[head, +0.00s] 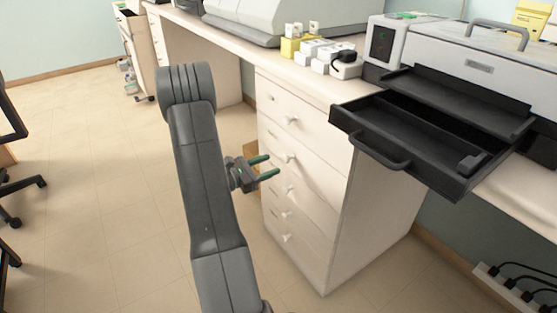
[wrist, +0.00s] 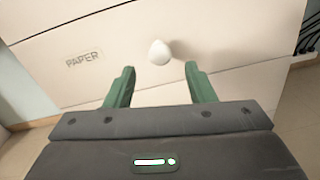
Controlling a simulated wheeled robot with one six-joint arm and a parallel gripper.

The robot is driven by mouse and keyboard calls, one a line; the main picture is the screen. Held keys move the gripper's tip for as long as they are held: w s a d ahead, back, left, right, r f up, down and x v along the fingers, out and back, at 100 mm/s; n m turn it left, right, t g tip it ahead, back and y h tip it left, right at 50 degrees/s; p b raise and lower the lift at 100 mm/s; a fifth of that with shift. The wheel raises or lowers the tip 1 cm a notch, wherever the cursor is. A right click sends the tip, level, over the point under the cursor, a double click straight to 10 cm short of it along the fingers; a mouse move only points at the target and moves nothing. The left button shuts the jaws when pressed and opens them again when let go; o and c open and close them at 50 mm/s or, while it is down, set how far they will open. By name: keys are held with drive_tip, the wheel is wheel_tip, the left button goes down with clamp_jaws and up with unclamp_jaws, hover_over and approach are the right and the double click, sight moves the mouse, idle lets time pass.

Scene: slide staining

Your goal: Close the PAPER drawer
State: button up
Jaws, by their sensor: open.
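The PAPER drawer (wrist: 225,45) has a pale, plain front with its label at the left and a round white knob (wrist: 160,52). In the wrist view the knob lies just beyond and between my two green fingertips, with no contact visible. My gripper (head: 272,166) is open and empty, in front of the white drawer cabinet (head: 365,215) in the head view. The head view shows several drawers with white knobs. The label is not legible there, and how far the PAPER drawer stands out is hard to tell.
A black tray (head: 380,160) with a handle juts out over the cabinet from the grey machine (head: 470,65). Small white and yellow boxes (head: 312,48) stand on the counter. Open floor (head: 100,200) lies left of my arm, with dark chair parts at the far left.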

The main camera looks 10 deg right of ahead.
sight(283, 160)
drive_tip(key=p+v, duration=0.1)
drive_tip(key=v, duration=0.6)
drive_tip(key=shift+a, duration=0.3)
drive_tip(key=shift+s+d, duration=0.15)
drive_tip(key=b+x, duration=0.2)
drive_tip(key=x, duration=1.1)
drive_tip(key=shift+d+b, duration=0.2)
drive_tip(key=shift+b, duration=0.1)
drive_tip(key=shift+a, duration=0.15)
